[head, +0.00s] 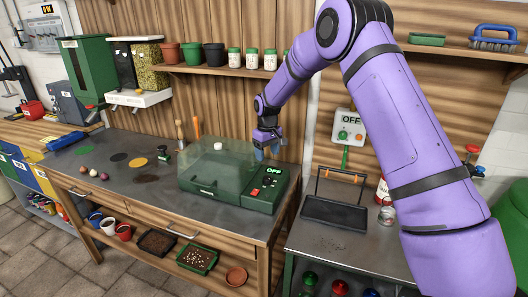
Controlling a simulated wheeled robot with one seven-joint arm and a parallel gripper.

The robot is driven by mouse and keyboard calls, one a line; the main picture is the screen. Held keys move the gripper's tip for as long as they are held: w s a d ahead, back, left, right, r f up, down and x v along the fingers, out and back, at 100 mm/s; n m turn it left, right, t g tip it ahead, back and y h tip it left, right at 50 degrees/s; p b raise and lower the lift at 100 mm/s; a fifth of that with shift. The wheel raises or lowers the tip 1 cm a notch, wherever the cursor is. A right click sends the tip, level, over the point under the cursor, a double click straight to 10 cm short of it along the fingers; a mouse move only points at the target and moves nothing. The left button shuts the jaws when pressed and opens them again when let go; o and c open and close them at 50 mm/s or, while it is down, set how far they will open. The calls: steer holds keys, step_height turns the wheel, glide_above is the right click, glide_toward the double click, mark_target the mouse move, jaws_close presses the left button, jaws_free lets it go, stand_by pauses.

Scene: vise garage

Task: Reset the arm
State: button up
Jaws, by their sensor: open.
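My purple arm reaches in from the right of the head view and bends down to the left. My gripper (267,142) hangs small and dark near the right end of a green machine (222,188), close to its "OFF" display. I cannot tell whether it touches the machine. The gripper looks empty, but its fingers are small here. The machine has a clear lid with a white knob (218,146) and a red switch on its front panel.
A grey worktop (120,150) holds coloured round patches and small balls. A black tray (335,205) stands on the right bench. Pots and jars line the shelf (215,70) behind my arm. A wall box (349,128) reads "OFF".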

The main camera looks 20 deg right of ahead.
steer(key=s+d+r+m+t, duration=0.1)
steer(key=s+d+r, duration=0.1)
steer(key=s+r, duration=1)
steer(key=s+d+r+m+t, duration=0.1)
steer(key=s+d+r+t, duration=0.1)
steer(key=s+r, duration=1)
steer(key=s+d+r+m+t, duration=0.1)
steer(key=s, duration=1.1)
steer(key=s+d+r+m+t, duration=0.1)
steer(key=s+d+r, duration=0.1)
steer(key=s, duration=1)
steer(key=shift+s+m, duration=0.3)
steer(key=shift+m, duration=0.1)
